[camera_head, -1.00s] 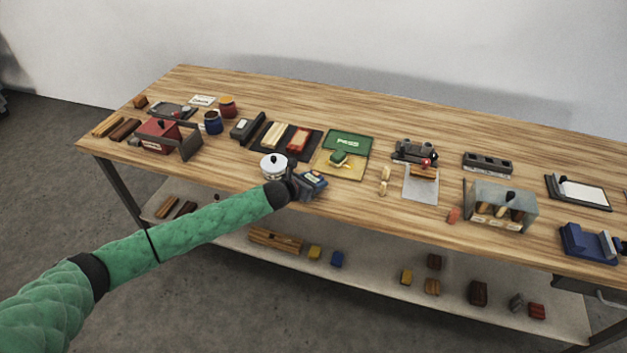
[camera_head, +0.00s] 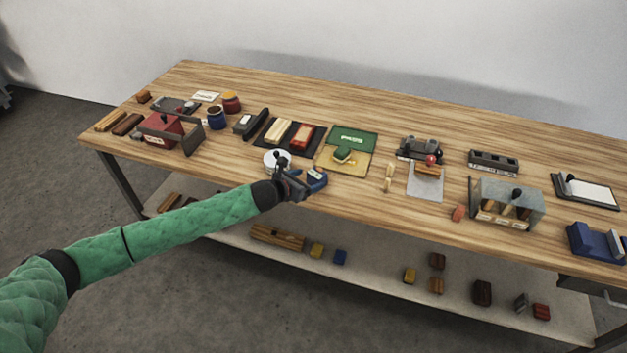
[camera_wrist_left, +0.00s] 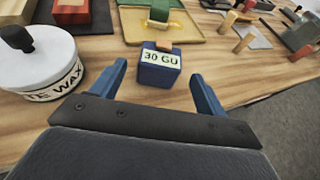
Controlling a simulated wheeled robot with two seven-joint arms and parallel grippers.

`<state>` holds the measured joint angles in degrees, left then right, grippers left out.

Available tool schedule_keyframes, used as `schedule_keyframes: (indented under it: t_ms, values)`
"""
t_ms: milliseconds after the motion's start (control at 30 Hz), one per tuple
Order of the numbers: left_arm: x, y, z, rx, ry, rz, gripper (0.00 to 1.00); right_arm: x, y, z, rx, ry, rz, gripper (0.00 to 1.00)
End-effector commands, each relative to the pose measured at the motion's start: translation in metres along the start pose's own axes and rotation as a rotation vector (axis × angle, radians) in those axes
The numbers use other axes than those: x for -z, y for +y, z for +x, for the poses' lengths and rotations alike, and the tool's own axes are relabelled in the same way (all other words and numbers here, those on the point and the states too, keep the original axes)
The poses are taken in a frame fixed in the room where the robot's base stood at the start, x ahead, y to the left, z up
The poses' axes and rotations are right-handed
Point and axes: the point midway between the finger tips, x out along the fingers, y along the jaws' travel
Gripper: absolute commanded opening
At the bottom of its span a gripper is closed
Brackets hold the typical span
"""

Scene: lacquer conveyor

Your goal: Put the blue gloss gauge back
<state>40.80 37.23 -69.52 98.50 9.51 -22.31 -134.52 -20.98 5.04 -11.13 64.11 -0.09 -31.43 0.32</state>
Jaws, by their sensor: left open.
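The blue gloss gauge (camera_wrist_left: 160,70) is a small dark blue block with a pale label reading "30 GU" and a brownish top. It sits on the table near the front edge. My left gripper (camera_head: 312,181) is over that spot in the head view and mostly hides the gauge. In the left wrist view, my left gripper (camera_wrist_left: 158,72) is open, with its blue fingers on either side of the gauge and gaps showing on both sides. My right gripper is in neither view.
A white wax tin (camera_wrist_left: 40,75) with a dark knob stands close left of the gripper. Behind are a yellow-and-green board (camera_head: 345,165) and a dark tray with blocks. Wooden pegs (camera_head: 388,178) stand to the right. A blue stand (camera_head: 590,243) is at the far right.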

Motion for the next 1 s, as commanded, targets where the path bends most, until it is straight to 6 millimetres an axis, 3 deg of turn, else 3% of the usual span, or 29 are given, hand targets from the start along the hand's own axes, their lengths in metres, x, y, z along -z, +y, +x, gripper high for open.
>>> schedule_keyframes:
  t_ms: [300,500,833,1000]
  values:
    - [0.001,0.001,-0.046,0.000,-0.001,0.001,0.74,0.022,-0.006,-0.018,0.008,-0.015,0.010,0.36]
    - [0.000,0.000,-0.061,0.000,-0.001,0.001,0.74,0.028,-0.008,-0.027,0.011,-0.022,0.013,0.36]
    - [0.000,-0.001,-0.065,0.000,-0.001,-0.009,0.74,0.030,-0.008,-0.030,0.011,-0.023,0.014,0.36]
    - [0.006,-0.020,-0.058,0.006,-0.010,-0.160,0.74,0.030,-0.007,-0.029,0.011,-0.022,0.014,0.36]
